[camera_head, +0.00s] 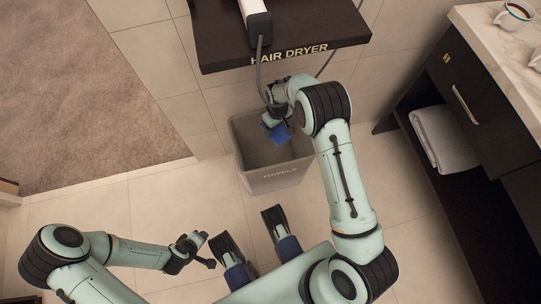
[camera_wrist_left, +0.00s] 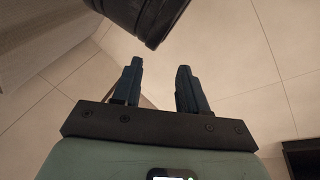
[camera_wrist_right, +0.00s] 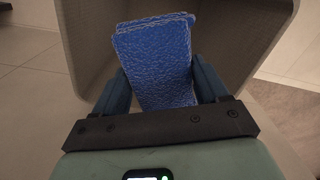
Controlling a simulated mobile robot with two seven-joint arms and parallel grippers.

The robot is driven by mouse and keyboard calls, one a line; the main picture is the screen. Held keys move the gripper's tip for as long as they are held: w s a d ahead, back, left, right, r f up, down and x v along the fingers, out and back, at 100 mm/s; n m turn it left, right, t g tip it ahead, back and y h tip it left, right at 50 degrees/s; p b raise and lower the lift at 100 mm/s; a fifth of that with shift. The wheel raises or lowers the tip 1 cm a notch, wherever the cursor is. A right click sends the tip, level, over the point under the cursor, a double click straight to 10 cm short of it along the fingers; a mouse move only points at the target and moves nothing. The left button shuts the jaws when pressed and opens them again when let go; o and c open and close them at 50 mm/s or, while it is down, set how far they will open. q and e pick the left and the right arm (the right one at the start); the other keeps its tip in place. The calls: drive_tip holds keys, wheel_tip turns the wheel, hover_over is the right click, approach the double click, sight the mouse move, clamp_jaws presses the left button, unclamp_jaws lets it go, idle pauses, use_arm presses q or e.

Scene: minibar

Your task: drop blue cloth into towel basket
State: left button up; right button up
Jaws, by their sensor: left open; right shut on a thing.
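The blue cloth (camera_head: 279,133) is a folded, textured piece, held between the fingers of my right gripper (camera_head: 272,122). In the right wrist view the blue cloth (camera_wrist_right: 156,62) stands up between the two fingers, with the grey basket wall (camera_wrist_right: 238,40) around it. The towel basket (camera_head: 272,181) is a grey open bin with lettering on its front. My right gripper and the cloth are over its opening; the exact height is hard to tell. My left gripper (camera_head: 206,250) is open and empty, low at the left, away from the basket. Its spread fingers show in the left wrist view (camera_wrist_left: 160,85).
A dark shelf (camera_head: 215,52) marked "HAIR DRYER" juts out above the basket, with a hair dryer (camera_head: 257,18) and hanging cord. At right, a cabinet with a marble top (camera_head: 500,50) holds a cup (camera_head: 514,14) and a folded white towel (camera_head: 444,138). Tiled floor is clear at left.

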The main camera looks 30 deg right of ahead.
drive_tip(key=o, duration=1.1)
drive_tip(key=shift+c, duration=0.2)
drive_tip(key=shift+r+p, duration=0.9)
drive_tip(key=shift+r, duration=2.9)
use_arm(q)
drive_tip(key=s+r, duration=0.1)
drive_tip(key=s+d+r, duration=0.1)
drive_tip(key=s, duration=0.1)
drive_tip(key=shift+d+g, duration=0.2)
drive_tip(key=shift+g, duration=0.2)
use_arm(e)
drive_tip(key=shift+d, duration=0.1)
